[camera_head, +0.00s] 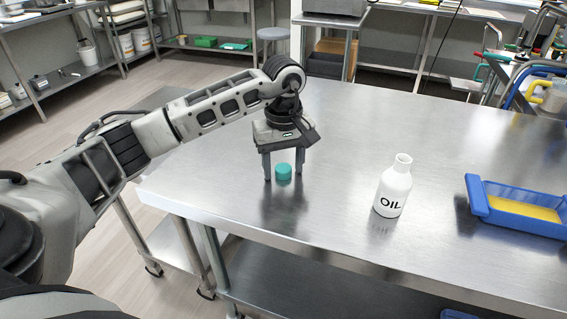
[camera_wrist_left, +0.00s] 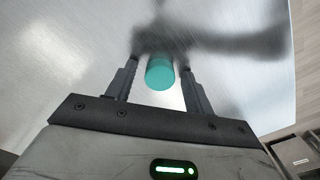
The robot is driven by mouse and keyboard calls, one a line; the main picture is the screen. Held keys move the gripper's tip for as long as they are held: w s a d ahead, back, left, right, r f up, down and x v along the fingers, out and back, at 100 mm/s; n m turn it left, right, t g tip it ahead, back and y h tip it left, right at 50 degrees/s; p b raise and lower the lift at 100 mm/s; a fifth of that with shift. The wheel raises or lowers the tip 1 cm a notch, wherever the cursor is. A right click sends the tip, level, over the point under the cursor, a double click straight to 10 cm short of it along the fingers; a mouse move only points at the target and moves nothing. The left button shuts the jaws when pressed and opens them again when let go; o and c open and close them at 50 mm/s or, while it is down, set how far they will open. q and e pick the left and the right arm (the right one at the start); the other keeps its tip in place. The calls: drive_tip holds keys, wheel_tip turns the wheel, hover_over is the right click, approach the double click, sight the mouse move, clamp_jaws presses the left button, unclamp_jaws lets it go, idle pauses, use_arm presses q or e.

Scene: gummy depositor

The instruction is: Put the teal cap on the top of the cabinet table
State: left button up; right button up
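The teal cap (camera_head: 283,171) sits on the steel table (camera_head: 330,130), left of the white oil bottle. My left gripper (camera_head: 283,177) points down over it, with one finger on each side of the cap. In the left wrist view the cap (camera_wrist_left: 160,73) lies between the two fingers (camera_wrist_left: 157,75), with gaps visible on both sides. The left gripper is open and holds nothing. My right gripper is in neither view.
A white bottle marked OIL (camera_head: 394,187) stands uncapped to the right of the gripper. A blue tray (camera_head: 480,200) with yellow contents is at the right. Shelving (camera_head: 60,80) stands at the back left. The table between gripper and bottle is clear.

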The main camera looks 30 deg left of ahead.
sight(283, 168)
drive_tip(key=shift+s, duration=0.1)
use_arm(q)
drive_tip(key=shift+r+p, duration=0.3)
wheel_tip(283, 168, up, 13)
drive_tip(key=shift+f, duration=0.15)
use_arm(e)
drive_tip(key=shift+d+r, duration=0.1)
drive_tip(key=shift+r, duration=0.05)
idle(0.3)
